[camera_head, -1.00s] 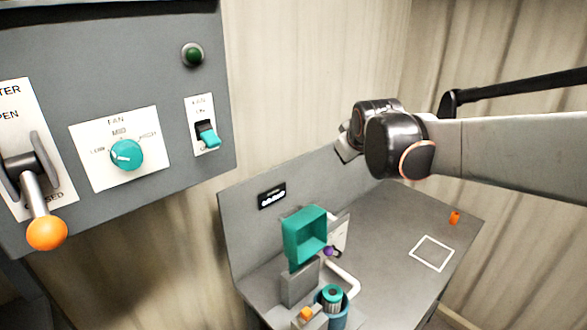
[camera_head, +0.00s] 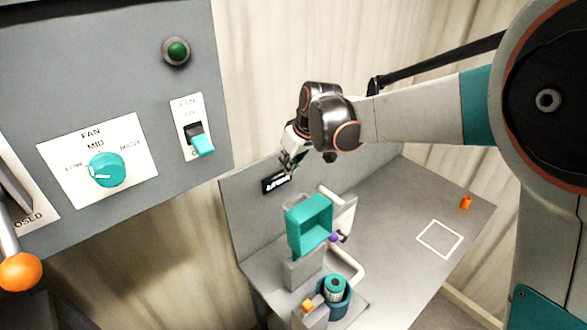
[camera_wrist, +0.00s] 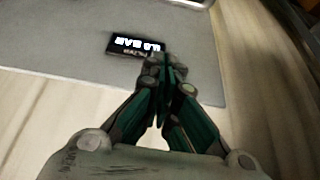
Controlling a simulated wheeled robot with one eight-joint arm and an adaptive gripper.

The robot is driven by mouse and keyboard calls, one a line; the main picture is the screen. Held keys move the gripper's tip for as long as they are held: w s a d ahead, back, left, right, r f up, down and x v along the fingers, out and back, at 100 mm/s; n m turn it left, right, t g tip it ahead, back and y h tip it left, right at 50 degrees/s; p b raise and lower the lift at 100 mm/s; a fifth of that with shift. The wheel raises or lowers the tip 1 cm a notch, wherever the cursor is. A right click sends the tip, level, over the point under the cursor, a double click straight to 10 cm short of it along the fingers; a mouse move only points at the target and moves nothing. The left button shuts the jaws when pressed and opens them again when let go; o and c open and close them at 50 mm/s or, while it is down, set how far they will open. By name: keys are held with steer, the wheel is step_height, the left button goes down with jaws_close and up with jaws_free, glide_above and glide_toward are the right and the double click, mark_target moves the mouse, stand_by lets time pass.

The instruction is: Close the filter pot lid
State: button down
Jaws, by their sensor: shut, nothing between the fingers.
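A teal hollow box-shaped piece (camera_head: 309,224), which looks like the raised lid, stands on edge above a grey block (camera_head: 303,270). Its open side faces me. Below and right of it is a blue round pot (camera_head: 345,308) with a teal ribbed cartridge (camera_head: 334,288) in its open top. My gripper (camera_head: 287,168) is above and behind the teal piece, near the back panel, apart from the lid. In the wrist view my gripper's fingers (camera_wrist: 164,65) are together and empty, beside the small black display. The lid and pot are not in the wrist view.
A black display (camera_head: 275,182) sits on the bench's back panel. White pipes (camera_head: 347,263) and a purple knob (camera_head: 334,238) are right of the lid. An orange piece (camera_head: 465,202) and a white outlined square (camera_head: 440,239) lie right on otherwise clear bench. A control panel (camera_head: 130,90) stands left.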

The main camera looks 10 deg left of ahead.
step_height(320, 180, down, 9)
steer(key=p, duration=0.1)
steer(key=shift+r+p, duration=0.15)
steer(key=shift+p, duration=0.25)
steer(key=shift+s+d+r, duration=0.1)
steer(key=shift+s, duration=0.05)
stand_by(0.4)
